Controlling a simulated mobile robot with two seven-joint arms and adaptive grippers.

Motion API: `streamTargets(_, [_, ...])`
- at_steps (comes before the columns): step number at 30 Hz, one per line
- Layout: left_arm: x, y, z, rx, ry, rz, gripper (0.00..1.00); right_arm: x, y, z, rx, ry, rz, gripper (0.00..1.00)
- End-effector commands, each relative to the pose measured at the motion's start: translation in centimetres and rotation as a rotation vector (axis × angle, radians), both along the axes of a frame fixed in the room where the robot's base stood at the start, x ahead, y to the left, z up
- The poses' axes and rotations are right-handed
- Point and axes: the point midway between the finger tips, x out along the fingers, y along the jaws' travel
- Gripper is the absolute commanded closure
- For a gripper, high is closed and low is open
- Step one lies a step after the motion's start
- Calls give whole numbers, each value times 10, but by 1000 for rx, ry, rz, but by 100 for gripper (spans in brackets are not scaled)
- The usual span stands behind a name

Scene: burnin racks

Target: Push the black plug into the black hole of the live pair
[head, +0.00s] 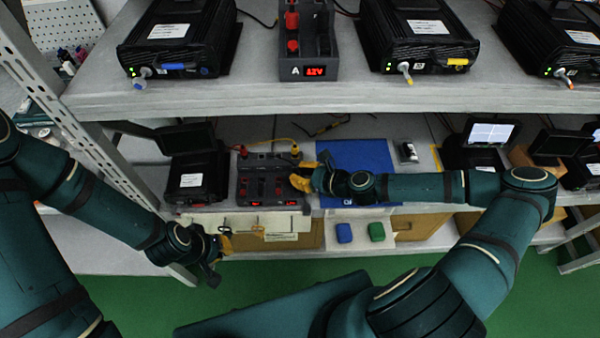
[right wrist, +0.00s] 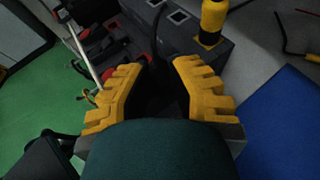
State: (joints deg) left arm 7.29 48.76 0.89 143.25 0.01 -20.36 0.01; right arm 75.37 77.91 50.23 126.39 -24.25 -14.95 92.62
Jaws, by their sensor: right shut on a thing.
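A dark socket block (head: 243,190) with red parts and small lit red displays stands on the lower shelf; its display text is too small to read. My right gripper (head: 306,178) is at the block's right side. In the right wrist view its yellow-padded fingers (right wrist: 160,85) are shut on a dark thing, apparently the black plug (right wrist: 158,72), with a black cable rising from it. The plug's tip and the hole under it are hidden. My left gripper (head: 217,256) is low in front of the lower shelf edge, away from the block; its finger gap is unclear.
A yellow plug (right wrist: 212,22) stands at the block's far right corner. A blue mat (head: 372,156) lies right of the block and a black device (head: 197,178) left of it. The upper shelf (head: 260,98) overhangs, carrying another block marked A (head: 310,45).

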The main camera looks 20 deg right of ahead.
Motion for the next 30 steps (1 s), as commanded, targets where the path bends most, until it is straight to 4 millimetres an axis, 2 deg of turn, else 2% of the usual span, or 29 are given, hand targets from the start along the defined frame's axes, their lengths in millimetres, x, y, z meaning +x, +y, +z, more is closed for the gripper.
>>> streamTargets(8, [0,0,0,0,0,0,100,0,0,-1,0,0,0,100])
streamTargets(9, [0,0,0,0,0,0,100,0,0,-1,0,0,0,72])
streamTargets(11, [0,0,0,0,0,0,100,0,0,-1,1,-1,0,51])
streamTargets(16, [0,0,0,0,0,0,100,0,0,-1,-1,-1,0,51])
streamTargets(18, [0,0,0,0,0,0,100,0,0,-1,-1,-1,0,22])
streamTargets(30, [0,0,0,0,0,0,100,0,0,-1,-1,-1,0,22])
